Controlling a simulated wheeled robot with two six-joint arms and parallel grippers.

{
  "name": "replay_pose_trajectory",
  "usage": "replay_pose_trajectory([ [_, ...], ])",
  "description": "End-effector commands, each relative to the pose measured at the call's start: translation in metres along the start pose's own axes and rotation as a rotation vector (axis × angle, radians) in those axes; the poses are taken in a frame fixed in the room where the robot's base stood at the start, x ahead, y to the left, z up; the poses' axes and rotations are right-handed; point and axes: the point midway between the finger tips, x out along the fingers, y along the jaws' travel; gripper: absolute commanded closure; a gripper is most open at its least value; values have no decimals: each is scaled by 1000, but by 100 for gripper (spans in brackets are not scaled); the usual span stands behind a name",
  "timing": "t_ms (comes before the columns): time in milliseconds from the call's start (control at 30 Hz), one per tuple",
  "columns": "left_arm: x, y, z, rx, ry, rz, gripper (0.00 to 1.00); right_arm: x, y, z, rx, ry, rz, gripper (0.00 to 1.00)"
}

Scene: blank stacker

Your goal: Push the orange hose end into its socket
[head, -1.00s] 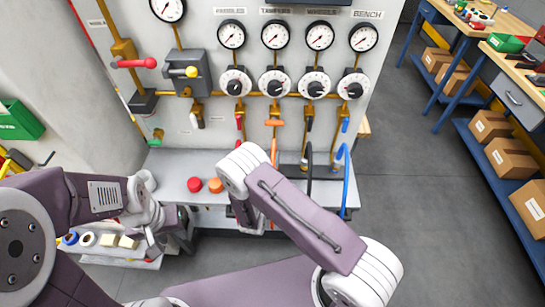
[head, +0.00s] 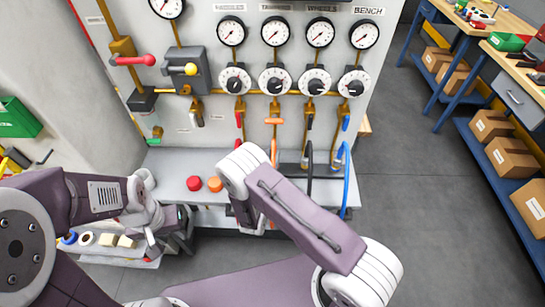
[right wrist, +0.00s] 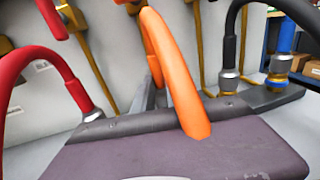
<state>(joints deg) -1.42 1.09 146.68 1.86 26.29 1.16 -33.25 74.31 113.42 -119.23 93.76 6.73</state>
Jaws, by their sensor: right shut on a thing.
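The orange hose (head: 274,150) hangs from the panel in the head view and runs down behind my right arm. In the right wrist view the orange hose (right wrist: 178,75) arches close to the camera and drops to my right gripper (right wrist: 158,95), which is shut on it. The hose's end and its socket are hidden, so I cannot tell how they sit to each other.
A red hose (right wrist: 70,80) stands left of the orange one; a black hose (right wrist: 232,42) and a blue hose (right wrist: 284,40) stand right. Red (head: 194,183) and orange (head: 214,184) caps lie on the bench (head: 172,165).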

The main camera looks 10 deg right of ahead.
Motion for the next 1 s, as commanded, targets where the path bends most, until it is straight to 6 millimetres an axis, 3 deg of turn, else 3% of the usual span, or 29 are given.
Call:
replay_pose_trajectory([
  [167, 4, 0, 0, 0, 0, 0, 64, 0, 0, -4, 0, -1, 0, 100],
  [200, 4, 0, 0, 0, 0, 0, 64, 0, 0, -4, 0, -1, 0, 78],
  [267, 3, 0, 0, 0, 0, 0, 64, 0, 0, -4, 0, 0, 0, 62],
  [300, 3, 0, 0, 0, 0, 0, 64, 0, 0, -4, 0, 0, 0, 58],
  [667, 5, 0, 0, 0, 0, 0, 64, -6, 1, -5, 0, 1, 2, 58],
  [1000, 15, 0, 2, 0, 0, 0, 64, -70, 2, -5, 0, 0, 6, 58],
])
